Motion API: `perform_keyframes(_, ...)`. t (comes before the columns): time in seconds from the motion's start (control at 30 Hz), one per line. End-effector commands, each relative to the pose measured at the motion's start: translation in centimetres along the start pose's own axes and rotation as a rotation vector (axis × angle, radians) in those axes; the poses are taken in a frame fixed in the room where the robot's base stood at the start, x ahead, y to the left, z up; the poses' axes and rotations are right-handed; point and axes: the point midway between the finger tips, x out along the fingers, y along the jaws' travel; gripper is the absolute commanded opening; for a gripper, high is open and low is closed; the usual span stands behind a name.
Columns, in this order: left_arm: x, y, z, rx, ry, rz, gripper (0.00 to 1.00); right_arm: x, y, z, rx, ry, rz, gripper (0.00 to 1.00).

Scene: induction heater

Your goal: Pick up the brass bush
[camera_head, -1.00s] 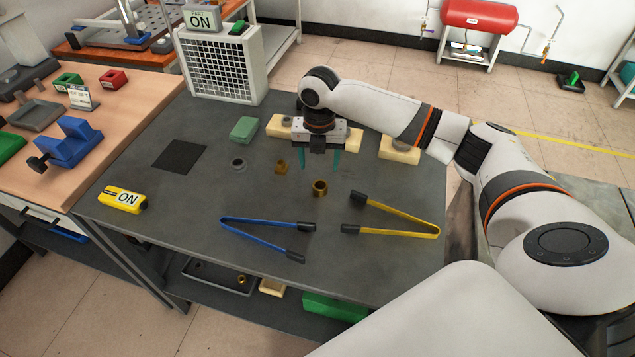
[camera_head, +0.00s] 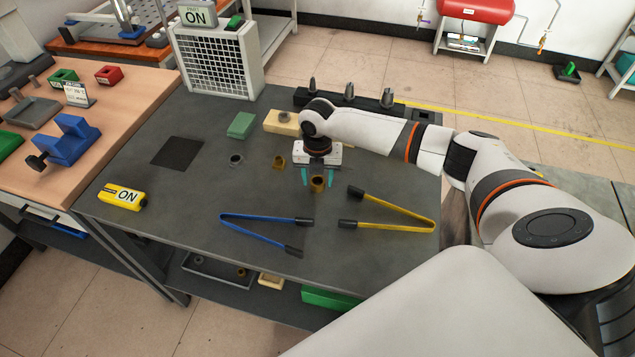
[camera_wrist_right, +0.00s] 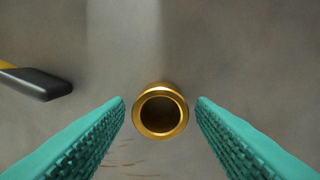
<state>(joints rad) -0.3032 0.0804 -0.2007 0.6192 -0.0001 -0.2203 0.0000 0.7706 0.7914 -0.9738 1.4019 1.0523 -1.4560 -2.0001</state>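The brass bush (camera_head: 318,185) is a short, gold-coloured hollow ring standing upright on the dark grey table. It also shows in the right wrist view (camera_wrist_right: 160,111), seen from above with its dark bore facing the camera. My right gripper (camera_head: 316,180) is low over the table at the bush, with its teal fingers apart. In the right wrist view the fingertips (camera_wrist_right: 160,103) lie on either side of the bush, with a gap visible on both sides. Exact finger height relative to the bush is hard to tell. My left gripper is not in view.
A black rack (camera_head: 378,103) with several pegs stands behind.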

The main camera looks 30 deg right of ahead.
Motion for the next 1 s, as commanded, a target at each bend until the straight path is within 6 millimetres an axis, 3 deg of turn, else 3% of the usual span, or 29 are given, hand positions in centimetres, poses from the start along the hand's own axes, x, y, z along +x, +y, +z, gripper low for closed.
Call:
perform_keyframes(0.03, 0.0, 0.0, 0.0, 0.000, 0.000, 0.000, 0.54, 0.0, 0.0, 0.0, 0.000, 0.000, 0.000, 0.41)
perform_keyframes(0.23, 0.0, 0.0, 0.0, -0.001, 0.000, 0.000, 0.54, 0.0, 0.0, 0.0, 0.000, 0.001, 0.000, 0.09)
perform_keyframes(0.57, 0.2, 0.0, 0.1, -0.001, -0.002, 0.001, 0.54, -1.0, -0.1, -0.1, 0.000, 0.003, -0.002, 0.09)
perform_keyframes(1.0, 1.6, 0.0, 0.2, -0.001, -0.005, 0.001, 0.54, -8.9, -0.1, -0.1, 0.001, 0.003, -0.003, 0.09)
